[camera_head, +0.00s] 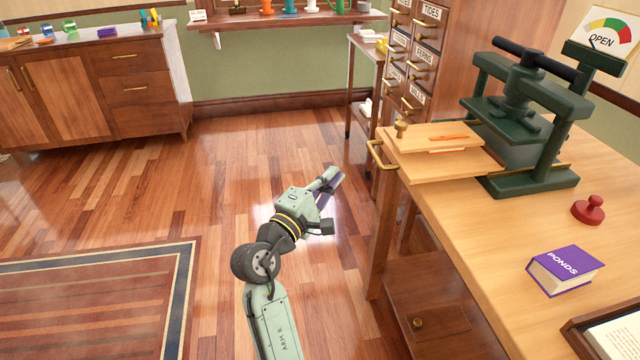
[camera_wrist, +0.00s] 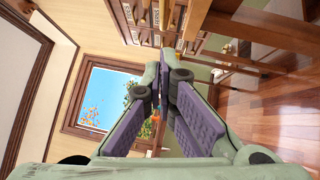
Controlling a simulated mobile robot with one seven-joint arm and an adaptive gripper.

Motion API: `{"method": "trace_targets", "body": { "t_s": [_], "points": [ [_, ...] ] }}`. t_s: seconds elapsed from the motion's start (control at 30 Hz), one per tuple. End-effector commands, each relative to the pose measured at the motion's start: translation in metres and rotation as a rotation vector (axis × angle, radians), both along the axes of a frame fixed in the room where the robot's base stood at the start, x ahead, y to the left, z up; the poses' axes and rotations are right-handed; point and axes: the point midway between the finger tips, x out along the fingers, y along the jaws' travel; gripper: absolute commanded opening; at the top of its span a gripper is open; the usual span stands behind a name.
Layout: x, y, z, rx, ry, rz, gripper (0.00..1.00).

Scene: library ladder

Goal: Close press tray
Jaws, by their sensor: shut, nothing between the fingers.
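The press tray (camera_head: 423,167) is a light wooden board pulled out to the left of the dark green press (camera_head: 525,115). It reaches to the left edge of the wooden table. A brass handle (camera_head: 378,155) is on its left end, and a small brass knob (camera_head: 401,128) and an orange strip (camera_head: 448,137) are on top. My gripper (camera_head: 336,178) is over the floor, left of the handle and apart from it. In the wrist view its purple-padded fingers (camera_wrist: 165,100) are shut and empty. The tray cannot be made out in the wrist view.
The table (camera_head: 470,235) holds a red stamp (camera_head: 588,210), a purple book (camera_head: 563,270) and a framed tray of paper (camera_head: 610,335). A card-drawer cabinet (camera_head: 418,50) stands behind the tray. The floor left of the table is clear, with a rug (camera_head: 100,300) farther left.

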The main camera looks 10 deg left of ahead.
Motion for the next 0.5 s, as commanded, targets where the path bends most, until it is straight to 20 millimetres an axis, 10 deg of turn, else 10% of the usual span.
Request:
{"method": "trace_targets", "body": {
  "t_s": [0.2, 0.5],
  "points": [
    [0.04, -0.022, 0.009, 0.001, -0.001, -0.002, 0.0],
    [0.048, -0.053, 0.014, 0.002, 0.0, 0.002, 0.0]
  ]
}}
